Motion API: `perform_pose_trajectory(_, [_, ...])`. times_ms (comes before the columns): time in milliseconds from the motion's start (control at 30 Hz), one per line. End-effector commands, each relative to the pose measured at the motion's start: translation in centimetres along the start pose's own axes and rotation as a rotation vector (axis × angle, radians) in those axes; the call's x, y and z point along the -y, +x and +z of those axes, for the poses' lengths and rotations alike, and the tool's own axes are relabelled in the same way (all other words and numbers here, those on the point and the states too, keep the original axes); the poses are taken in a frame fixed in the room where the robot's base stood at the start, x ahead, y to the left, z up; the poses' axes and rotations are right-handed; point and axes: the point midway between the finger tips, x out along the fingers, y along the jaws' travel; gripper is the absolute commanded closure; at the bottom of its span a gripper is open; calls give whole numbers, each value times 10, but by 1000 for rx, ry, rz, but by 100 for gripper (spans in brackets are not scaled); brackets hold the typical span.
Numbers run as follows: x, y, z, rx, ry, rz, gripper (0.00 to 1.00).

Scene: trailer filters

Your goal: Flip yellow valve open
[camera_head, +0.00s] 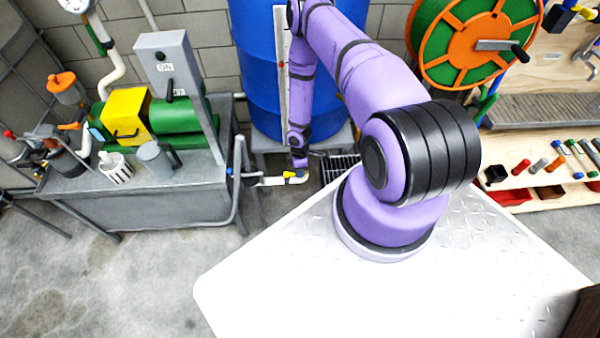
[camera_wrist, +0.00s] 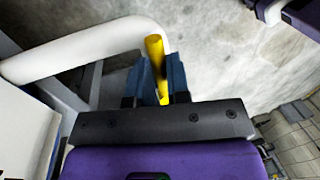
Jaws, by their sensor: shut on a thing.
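The yellow valve handle (camera_wrist: 154,48) shows in the wrist view at the end of a white pipe (camera_wrist: 75,48). My gripper (camera_wrist: 158,82) has its two blue fingers on either side of the handle and is shut on it. In the head view the yellow valve (camera_head: 290,175) sits on the low white pipe (camera_head: 270,181) in front of the blue barrel (camera_head: 262,75). My purple arm reaches down to it there, and my fingertips are too small to make out. The valve body is partly hidden.
A grey bench (camera_head: 150,205) with a green and yellow machine (camera_head: 128,115) stands to the left of the pipe. A floor grate (camera_head: 338,167) lies right of the valve. A hose reel (camera_head: 475,40) and a tool shelf (camera_head: 560,193) are on the right. Open floor lies at front left.

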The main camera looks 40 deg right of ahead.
Motion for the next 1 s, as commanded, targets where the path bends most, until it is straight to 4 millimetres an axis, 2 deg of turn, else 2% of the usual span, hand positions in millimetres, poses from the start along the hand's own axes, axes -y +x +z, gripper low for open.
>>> perform_pose_trajectory(300, [-2, 0, 0, 3, -18, 1, 100])
perform_pose_trajectory(333, [-2, 0, 0, 3, -18, 1, 76])
perform_pose_trajectory(400, [-2, 0, 0, 3, -18, 1, 60])
perform_pose_trajectory(433, [-2, 0, 0, 3, -17, 1, 57])
perform_pose_trajectory(767, [-1, -3, 0, 3, -16, 1, 57])
perform_pose_trajectory(867, [-1, -12, 0, 3, -15, 1, 57])
perform_pose_trajectory(1000, [-2, -34, 0, 2, -15, 3, 57])
